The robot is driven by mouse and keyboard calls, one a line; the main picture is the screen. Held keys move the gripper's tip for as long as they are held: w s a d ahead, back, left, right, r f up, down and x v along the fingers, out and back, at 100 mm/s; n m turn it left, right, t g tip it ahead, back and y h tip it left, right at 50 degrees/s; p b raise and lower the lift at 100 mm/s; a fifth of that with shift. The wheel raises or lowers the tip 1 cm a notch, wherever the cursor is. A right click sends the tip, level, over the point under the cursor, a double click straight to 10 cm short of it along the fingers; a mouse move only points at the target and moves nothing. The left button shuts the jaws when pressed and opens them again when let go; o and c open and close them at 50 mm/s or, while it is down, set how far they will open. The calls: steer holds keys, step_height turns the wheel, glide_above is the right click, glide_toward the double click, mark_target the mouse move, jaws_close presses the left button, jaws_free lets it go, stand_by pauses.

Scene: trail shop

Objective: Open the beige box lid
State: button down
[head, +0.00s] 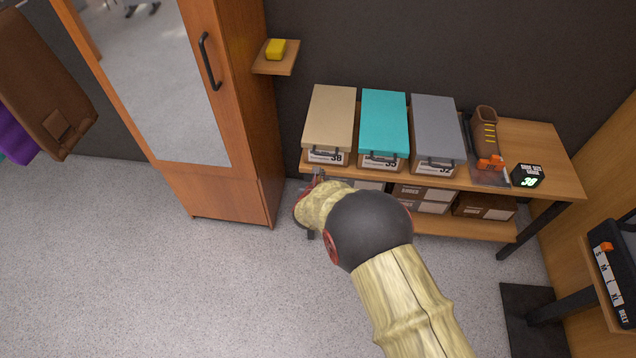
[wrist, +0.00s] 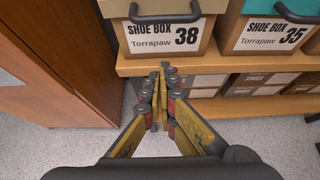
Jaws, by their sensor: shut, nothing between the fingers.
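The beige box (head: 332,115) stands at the left end of a row of three on the wooden table. Its lid is shut. The wrist view shows the front of the beige box (wrist: 155,37), labelled "SHOE BOX Torrapaw 38", with a dark handle (wrist: 165,17) on the lid's front edge. My gripper (wrist: 165,66) is shut and empty. Its fingertips are in front of the table edge, below the beige box and apart from the handle. In the head view my arm hides most of the gripper.
A teal-lidded box (head: 384,120) and a grey-lidded box (head: 436,125) stand right of the beige box. A boot (head: 484,130) and a small display (head: 527,176) are further right. A wooden cabinet (head: 228,190) with a mirror stands close on the left. Lower shelf boxes (head: 425,194) sit beneath.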

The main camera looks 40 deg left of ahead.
steer(key=shift+w+a+r+b, duration=0.3)
steer(key=shift+w+a+r, duration=0.15)
steer(key=shift+w+r, duration=0.25)
steer(key=shift+w+a+r+b, duration=0.25)
steer(key=shift+w+a+r, duration=0.2)
steer(key=shift+w, duration=0.35)
steer(key=shift+r, duration=0.15)
